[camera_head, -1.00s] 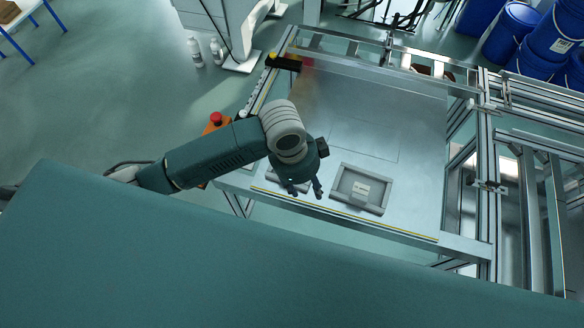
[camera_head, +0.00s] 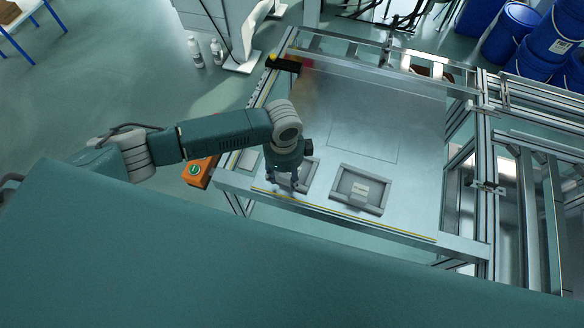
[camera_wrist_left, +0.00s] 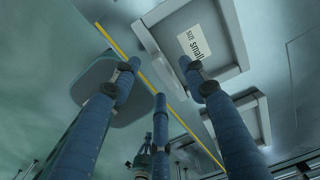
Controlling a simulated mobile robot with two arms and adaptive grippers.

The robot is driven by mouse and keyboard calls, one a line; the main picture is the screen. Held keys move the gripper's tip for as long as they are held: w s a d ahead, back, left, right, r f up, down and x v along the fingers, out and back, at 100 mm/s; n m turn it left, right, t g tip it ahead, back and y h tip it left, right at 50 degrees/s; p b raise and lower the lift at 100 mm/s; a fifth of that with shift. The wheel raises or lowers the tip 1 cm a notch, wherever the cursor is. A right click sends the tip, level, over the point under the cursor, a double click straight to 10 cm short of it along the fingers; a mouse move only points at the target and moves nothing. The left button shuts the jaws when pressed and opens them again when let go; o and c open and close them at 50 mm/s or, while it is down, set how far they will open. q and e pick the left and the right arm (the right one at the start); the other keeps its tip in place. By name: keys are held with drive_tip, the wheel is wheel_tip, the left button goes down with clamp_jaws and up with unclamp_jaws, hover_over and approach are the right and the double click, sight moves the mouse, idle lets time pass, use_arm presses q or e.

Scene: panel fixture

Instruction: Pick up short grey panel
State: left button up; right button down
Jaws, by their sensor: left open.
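A small grey panel (camera_head: 310,178) with a raised rim lies at the front of the metal table, partly hidden by my left gripper (camera_head: 284,188). In the left wrist view this panel (camera_wrist_left: 232,32) carries a white label reading "size small". The left gripper's three fingers (camera_wrist_left: 162,88) are spread there, with nothing between them. One fingertip overlaps the panel's edge in that view; I cannot tell whether it touches. A second, larger grey panel (camera_head: 346,185) with a white label lies to the right, and also shows partly behind a finger (camera_wrist_left: 263,120).
The metal table (camera_head: 350,100) is bare behind the panels. A yellow line (camera_head: 340,213) runs along its front edge. Metal frames (camera_head: 485,160) stand along the right side. An orange box (camera_head: 197,172) with a green mark is left of the table.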

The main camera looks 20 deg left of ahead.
use_arm(q)
drive_tip(key=shift+f, duration=1.35)
drive_tip(key=shift+w, duration=0.1)
clamp_jaws()
drive_tip(key=shift+r, duration=0.1)
